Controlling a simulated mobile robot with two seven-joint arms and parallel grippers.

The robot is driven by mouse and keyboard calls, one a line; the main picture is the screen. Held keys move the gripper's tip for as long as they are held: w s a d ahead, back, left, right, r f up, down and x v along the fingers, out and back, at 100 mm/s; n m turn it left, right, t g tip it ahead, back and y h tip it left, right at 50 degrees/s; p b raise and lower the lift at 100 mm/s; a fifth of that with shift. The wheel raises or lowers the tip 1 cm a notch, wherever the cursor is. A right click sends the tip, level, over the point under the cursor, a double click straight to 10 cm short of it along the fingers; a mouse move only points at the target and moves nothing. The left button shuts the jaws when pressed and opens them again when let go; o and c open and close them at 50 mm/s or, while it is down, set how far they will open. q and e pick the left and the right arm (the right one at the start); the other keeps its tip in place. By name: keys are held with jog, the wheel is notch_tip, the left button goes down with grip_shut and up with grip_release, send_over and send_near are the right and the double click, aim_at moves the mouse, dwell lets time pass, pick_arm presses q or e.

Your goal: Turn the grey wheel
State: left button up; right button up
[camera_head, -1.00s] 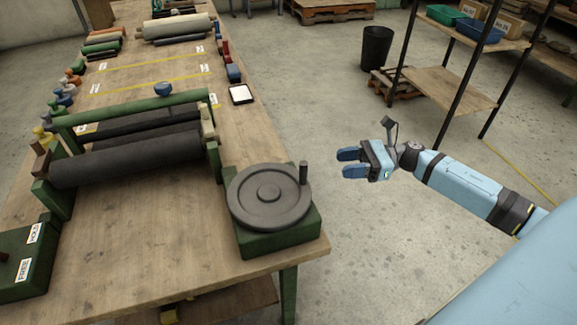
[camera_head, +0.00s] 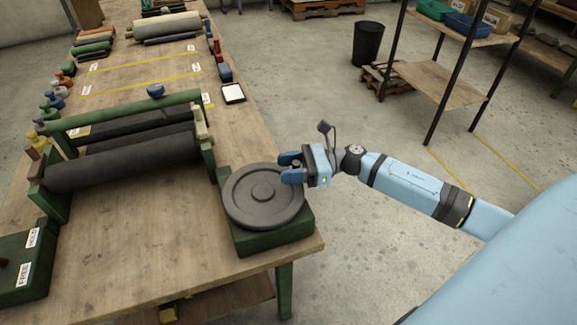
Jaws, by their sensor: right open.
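The grey wheel (camera_head: 250,207) lies flat on a green base block (camera_head: 272,236) at the table's right front corner. It is a round disc with a raised rim and a central hub. Its dark upright handle (camera_head: 297,163) stands at the upper right of the rim, mostly hidden by my gripper. My right gripper (camera_head: 290,168) comes in from the right, its blue fingers open and pointing left. The fingers appear to lie on either side of the handle; I cannot tell whether they touch it. My left gripper is not in view.
A green roller frame with dark rolls (camera_head: 123,157) stands left of the wheel. A green block with HOLD and FREE labels (camera_head: 20,262) is at the lower left. A tablet (camera_head: 233,93) lies near the table edge. Open floor lies right of the wooden table (camera_head: 150,270).

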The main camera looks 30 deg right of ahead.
jog(key=shift+c, duration=0.4)
grip_shut()
